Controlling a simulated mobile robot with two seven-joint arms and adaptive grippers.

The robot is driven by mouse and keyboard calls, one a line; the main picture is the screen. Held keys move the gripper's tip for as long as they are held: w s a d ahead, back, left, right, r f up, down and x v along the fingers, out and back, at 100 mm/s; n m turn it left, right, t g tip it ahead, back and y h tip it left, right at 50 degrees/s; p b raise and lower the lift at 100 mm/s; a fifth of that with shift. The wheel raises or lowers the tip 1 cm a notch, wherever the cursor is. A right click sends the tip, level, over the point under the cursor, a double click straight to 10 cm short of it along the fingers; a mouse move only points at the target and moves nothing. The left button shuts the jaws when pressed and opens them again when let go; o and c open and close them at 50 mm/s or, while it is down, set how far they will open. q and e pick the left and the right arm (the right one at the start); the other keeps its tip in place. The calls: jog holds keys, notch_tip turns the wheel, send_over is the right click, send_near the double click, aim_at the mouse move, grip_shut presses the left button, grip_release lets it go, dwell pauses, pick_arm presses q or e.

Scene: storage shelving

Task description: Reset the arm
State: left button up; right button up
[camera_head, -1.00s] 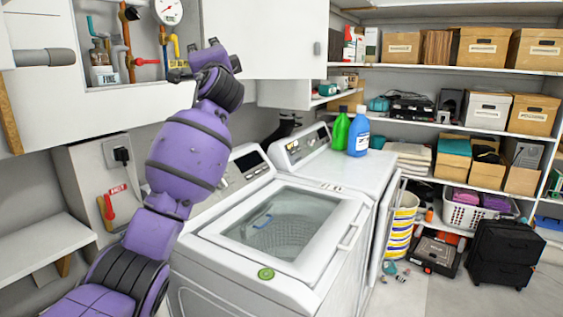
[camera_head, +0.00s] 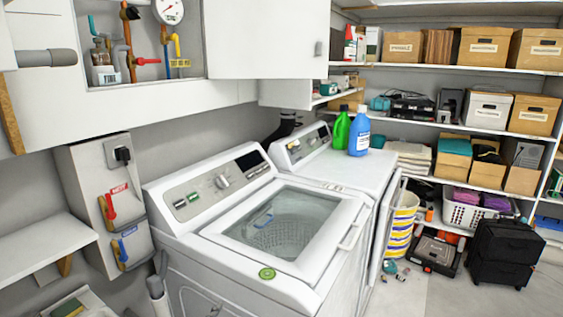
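Neither of my grippers shows in the head view, and no part of my arms is visible. The pipe cabinet (camera_head: 150,72) at the upper left is open, with a pressure gauge (camera_head: 168,11), a red valve handle (camera_head: 148,61) and a yellow valve handle (camera_head: 180,63) inside. On the grey wall boxes below it are a red lever (camera_head: 107,207) and a blue-backed lever with a yellow handle (camera_head: 122,250).
A white washing machine (camera_head: 215,262) stands in the middle, with a second machine (camera_head: 365,172) behind it holding a green bottle (camera_head: 341,131) and a blue bottle (camera_head: 360,133). Shelves with boxes (camera_head: 403,47) fill the right. The floor (camera_head: 420,295) at the lower right is partly clear.

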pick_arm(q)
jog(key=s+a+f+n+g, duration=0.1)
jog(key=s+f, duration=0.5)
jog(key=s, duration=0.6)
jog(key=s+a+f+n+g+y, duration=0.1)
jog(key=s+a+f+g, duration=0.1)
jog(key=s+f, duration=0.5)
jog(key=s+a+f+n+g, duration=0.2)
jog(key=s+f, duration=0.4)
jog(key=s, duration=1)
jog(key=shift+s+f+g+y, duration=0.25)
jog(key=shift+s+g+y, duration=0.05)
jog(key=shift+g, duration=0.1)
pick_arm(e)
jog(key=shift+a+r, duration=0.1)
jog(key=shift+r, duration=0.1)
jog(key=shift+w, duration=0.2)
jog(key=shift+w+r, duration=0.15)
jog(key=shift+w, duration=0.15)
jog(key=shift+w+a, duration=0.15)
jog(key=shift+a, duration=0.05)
